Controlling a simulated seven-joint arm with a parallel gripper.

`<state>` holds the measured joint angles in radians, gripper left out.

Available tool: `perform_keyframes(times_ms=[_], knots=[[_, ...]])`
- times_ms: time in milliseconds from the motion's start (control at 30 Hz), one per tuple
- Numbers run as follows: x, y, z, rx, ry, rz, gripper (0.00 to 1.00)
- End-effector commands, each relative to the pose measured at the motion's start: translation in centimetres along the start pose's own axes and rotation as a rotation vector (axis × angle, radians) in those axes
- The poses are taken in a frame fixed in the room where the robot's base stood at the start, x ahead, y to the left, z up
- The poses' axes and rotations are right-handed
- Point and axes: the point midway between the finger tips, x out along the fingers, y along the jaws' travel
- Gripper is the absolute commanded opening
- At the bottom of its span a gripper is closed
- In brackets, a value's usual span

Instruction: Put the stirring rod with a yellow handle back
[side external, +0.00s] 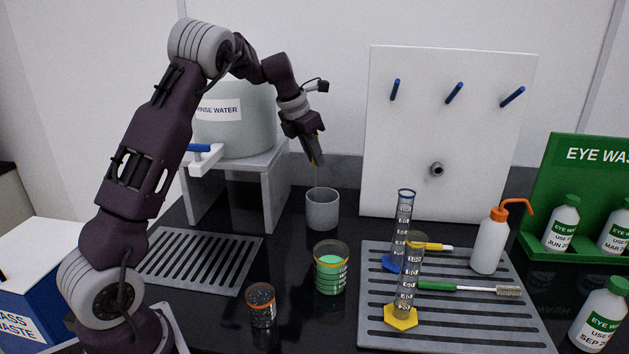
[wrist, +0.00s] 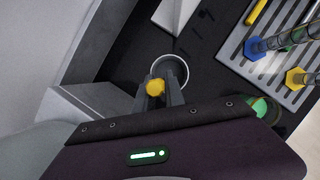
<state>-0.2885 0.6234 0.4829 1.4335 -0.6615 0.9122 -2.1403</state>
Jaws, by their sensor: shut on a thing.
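My gripper (side external: 314,150) is up above the grey cup (side external: 322,209), its fingers pointing down. In the wrist view my gripper (wrist: 157,92) is shut on the yellow handle (wrist: 155,87) of the stirring rod, seen end-on between the fingers. The grey cup (wrist: 171,70) is open-topped and lies just beyond the fingers in the wrist view.
A drain rack (side external: 450,338) at right holds two graduated cylinders, a wash bottle (side external: 490,241), a green-handled brush (side external: 465,288) and another yellow-handled tool (side external: 437,247). The rinse water tank (side external: 235,125) is behind.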

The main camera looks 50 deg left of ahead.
Motion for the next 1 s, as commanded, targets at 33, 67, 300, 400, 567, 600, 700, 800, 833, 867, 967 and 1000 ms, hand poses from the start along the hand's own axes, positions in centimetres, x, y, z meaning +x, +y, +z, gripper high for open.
perform_keyframes(times_ms=[33, 67, 300, 400, 567, 600, 700, 800, 833, 867, 967, 1000], knots=[[1.0, 0.0, -0.5, -0.001, 0.005, -0.002, 0.00], [1.6, 0.0, -0.8, -0.002, 0.006, -0.002, 0.00], [3.5, -0.1, -1.5, 0.002, 0.001, 0.000, 0.00], [3.5, -0.1, -1.5, 0.002, 0.001, 0.000, 0.00], [3.8, -0.1, -1.6, 0.002, 0.002, 0.000, 0.00], [3.8, -0.1, -1.6, 0.002, 0.001, 0.000, 0.22], [3.7, -0.1, -1.6, 0.002, 0.001, 0.000, 0.36], [3.7, -0.1, -1.6, 0.002, 0.001, 0.000, 0.36], [3.7, -0.1, -1.6, 0.002, 0.001, 0.000, 0.36], [3.7, -0.1, -1.6, 0.002, 0.001, 0.000, 0.36], [3.7, -0.1, -1.6, 0.002, 0.001, 0.000, 0.36], [3.5, -0.1, -1.5, 0.002, 0.000, 0.001, 0.36]])
